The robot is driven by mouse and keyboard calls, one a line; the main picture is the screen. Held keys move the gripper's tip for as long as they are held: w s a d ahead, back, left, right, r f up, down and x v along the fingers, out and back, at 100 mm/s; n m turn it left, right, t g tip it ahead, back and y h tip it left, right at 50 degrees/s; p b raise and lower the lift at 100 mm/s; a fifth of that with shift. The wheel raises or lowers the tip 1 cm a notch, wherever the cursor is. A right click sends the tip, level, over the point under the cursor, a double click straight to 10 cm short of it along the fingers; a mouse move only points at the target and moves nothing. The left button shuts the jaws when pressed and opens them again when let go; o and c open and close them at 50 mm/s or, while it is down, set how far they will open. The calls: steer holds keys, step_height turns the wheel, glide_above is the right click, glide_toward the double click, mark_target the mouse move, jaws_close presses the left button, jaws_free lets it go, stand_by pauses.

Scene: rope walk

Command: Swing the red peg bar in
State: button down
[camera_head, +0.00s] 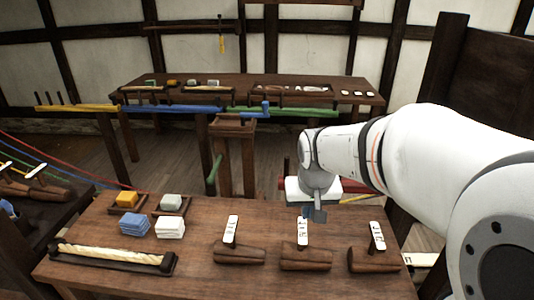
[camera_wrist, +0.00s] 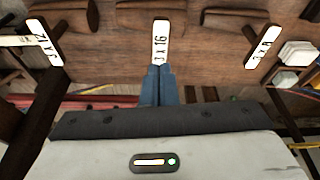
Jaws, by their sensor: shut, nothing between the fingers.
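The red peg bar is mostly hidden behind my wrist. In the head view a red piece (camera_head: 354,186) shows just right of the wrist, beyond the near table's far edge. In the wrist view red lengths (camera_wrist: 100,104) show at the left, beyond the table edge, partly covered by the gripper body. My gripper (camera_head: 308,212) points down near the far edge of the near table. Its blue fingers are together and empty in the wrist view (camera_wrist: 159,72), overlapping the lower end of the middle labelled tag. I cannot tell whether the fingers touch anything.
The near table (camera_head: 200,265) carries wooden blocks with upright labelled tags (camera_head: 302,232), colored stacks (camera_head: 134,225) and a rope tray (camera_head: 110,258). Yellow (camera_head: 80,107), blue (camera_head: 190,109) and green (camera_head: 290,112) bars stand by the back table (camera_head: 230,82). Floor shows between the tables.

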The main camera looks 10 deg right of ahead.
steer(key=w+f, duration=0.4)
steer(key=w, duration=0.8)
steer(key=w+f+m+t+p, duration=0.1)
steer(key=w+f, duration=0.3)
steer(key=w, duration=0.8)
steer(key=shift+w+p, duration=0.2)
steer(key=shift+p, duration=0.1)
steer(key=shift+f, duration=0.15)
steer(key=p+x, duration=0.1)
steer(key=x, duration=0.9)
steer(key=shift+d+p, duration=0.15)
steer(key=shift+p, duration=0.15)
steer(key=shift+w+d+p, duration=0.25)
steer(key=shift+w+p, duration=0.2)
steer(key=shift+w, duration=0.75)
steer(key=shift+w+d, duration=0.1)
steer(key=shift+w, duration=0.65)
